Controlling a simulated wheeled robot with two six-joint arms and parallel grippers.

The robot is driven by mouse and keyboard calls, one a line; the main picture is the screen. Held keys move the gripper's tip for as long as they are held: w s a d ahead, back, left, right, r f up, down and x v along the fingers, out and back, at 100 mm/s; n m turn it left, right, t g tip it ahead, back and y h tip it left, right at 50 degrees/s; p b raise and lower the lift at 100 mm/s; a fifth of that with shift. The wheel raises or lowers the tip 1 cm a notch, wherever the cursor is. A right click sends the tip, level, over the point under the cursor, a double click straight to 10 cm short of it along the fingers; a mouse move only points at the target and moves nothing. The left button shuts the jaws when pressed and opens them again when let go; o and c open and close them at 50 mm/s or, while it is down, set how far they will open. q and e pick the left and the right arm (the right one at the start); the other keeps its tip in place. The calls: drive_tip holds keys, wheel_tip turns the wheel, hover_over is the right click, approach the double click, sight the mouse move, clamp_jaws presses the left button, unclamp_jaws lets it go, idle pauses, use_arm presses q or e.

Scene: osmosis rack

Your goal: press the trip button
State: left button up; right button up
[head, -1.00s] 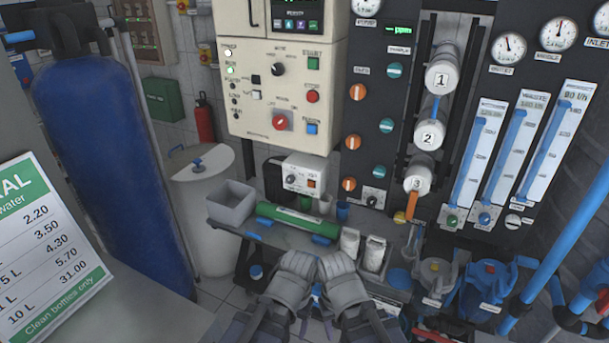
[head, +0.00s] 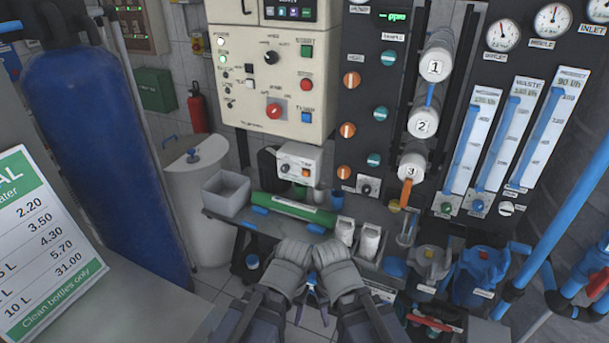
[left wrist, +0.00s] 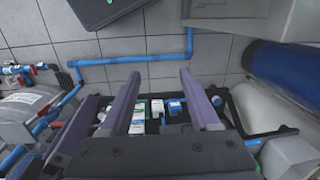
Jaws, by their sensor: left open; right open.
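The beige control panel (head: 272,95) hangs on the wall at upper middle of the head view. It bears a green button (head: 306,51), a red button (head: 306,84), a blue button (head: 306,117) and a red rotary switch (head: 274,111). Its labels are too small for me to tell which is the trip button. My left gripper (head: 270,308) and right gripper (head: 358,310) are side by side at bottom centre, well below and apart from the panel. In the left wrist view my left gripper (left wrist: 158,76) has its purple fingers spread and empty. The right fingertips are mostly hidden.
A shelf carries a grey bin (head: 227,192), a green cylinder (head: 292,211) and a small white box (head: 299,163) with a knob and orange switch. Numbered white housings (head: 422,122) and flow meters stand right. A blue tank (head: 100,150) and price sign (head: 42,245) are left.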

use_arm(q)
clamp_jaws()
idle(1.4)
